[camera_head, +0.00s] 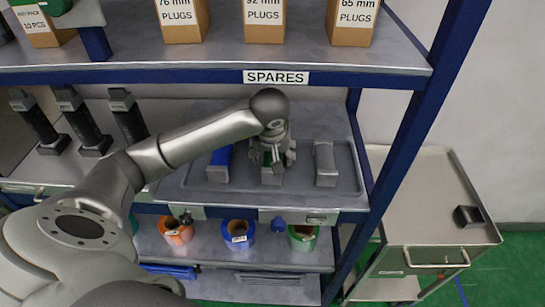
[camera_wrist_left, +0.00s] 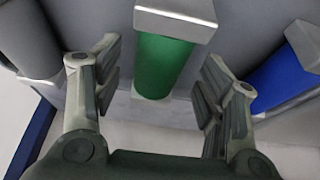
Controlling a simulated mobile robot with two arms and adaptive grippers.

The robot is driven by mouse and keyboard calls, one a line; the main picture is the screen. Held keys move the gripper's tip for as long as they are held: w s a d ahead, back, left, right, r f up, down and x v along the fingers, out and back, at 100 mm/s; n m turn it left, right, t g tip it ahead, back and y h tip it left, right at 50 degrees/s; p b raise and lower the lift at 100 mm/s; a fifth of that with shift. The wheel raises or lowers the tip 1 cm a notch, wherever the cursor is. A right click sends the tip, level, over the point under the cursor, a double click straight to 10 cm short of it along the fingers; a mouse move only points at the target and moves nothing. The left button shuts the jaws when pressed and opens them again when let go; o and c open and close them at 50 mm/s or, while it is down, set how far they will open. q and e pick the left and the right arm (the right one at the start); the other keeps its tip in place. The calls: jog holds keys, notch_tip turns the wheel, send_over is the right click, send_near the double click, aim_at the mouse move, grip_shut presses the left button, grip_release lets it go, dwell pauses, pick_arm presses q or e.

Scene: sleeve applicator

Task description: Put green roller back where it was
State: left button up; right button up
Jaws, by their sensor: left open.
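The green roller (camera_wrist_left: 163,66) with a grey end block (camera_wrist_left: 175,17) lies on the grey tray (camera_head: 348,187) on the middle shelf. In the head view, my gripper mostly hides it and its grey end (camera_head: 272,175) shows below the fingers. My left gripper (camera_head: 272,155) reaches down over it. In the left wrist view, the open fingers (camera_wrist_left: 158,95) stand on either side of the green roller, with a visible gap on both sides. My right gripper is not in view.
A blue roller (camera_head: 220,163) lies left of the green one and a grey roller (camera_head: 325,163) lies right. The upper shelf with the SPARES label (camera_head: 276,77) overhangs the arm. Tape rolls (camera_head: 238,235) sit below. A cart (camera_head: 425,200) stands at right.

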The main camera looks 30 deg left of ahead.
pick_arm(q)
jog(key=b+v, duration=0.1)
jog(key=v, duration=0.3)
jog(key=shift+d+r, duration=0.1)
jog(key=shift+s+d+r, duration=0.15)
jog(key=shift+s+r, duration=0.15)
jog(key=shift+r, duration=0.35)
